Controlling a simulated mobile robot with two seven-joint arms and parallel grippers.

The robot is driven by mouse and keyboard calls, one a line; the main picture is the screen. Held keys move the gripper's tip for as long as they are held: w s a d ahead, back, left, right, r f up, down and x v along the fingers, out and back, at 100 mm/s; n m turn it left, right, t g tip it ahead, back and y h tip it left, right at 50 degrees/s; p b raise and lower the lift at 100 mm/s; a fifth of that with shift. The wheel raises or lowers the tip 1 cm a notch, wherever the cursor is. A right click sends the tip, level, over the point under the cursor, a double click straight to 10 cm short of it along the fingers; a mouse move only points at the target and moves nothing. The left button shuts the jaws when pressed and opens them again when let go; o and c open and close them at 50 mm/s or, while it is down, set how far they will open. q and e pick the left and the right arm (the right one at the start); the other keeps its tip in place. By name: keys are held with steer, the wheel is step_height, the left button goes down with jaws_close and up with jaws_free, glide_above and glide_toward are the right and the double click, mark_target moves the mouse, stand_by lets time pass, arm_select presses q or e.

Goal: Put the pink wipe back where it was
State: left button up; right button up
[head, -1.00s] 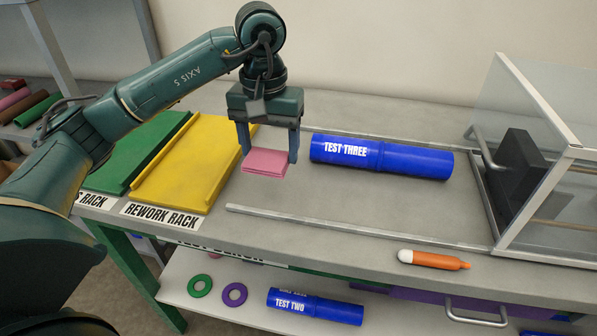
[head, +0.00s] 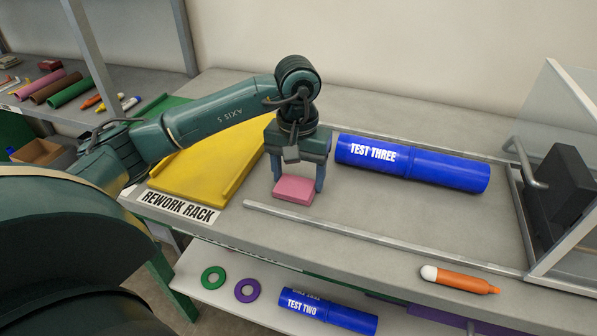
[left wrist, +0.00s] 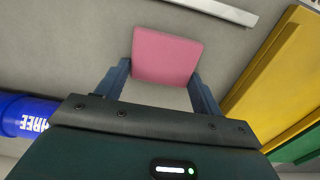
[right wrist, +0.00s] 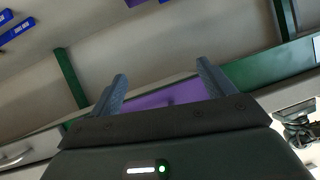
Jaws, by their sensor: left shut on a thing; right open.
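The pink wipe (head: 295,189) is a folded square pad between the fingers of my left gripper (head: 297,186). My left gripper is shut on it, pointing down at the grey bench top between the yellow rework rack and the blue TEST THREE pipe. The wipe is at or just above the bench surface; I cannot tell if it touches. In the left wrist view the wipe (left wrist: 167,57) spans the gap between the fingers. My right gripper (right wrist: 160,88) is open and empty in its wrist view, and does not show in the head view.
The yellow rework rack (head: 205,165) is left of the wipe, the TEST THREE pipe (head: 415,166) right of it. A metal rail (head: 380,238) runs in front. An orange marker (head: 460,280) lies near the front edge. A clear-walled box (head: 575,150) stands at right.

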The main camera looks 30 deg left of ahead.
mark_target(298, 179)
arm_select(q)
steer(key=shift+f, duration=0.1)
steer(key=o, duration=0.5)
steer(key=shift+f+b, duration=0.1)
steer(key=shift+b, duration=0.2)
steer(key=o, duration=0.4)
steer(key=shift+o, duration=0.2)
step_height(298, 179, up, 12)
steer(key=p, duration=0.1)
steer(key=shift+r, duration=0.25)
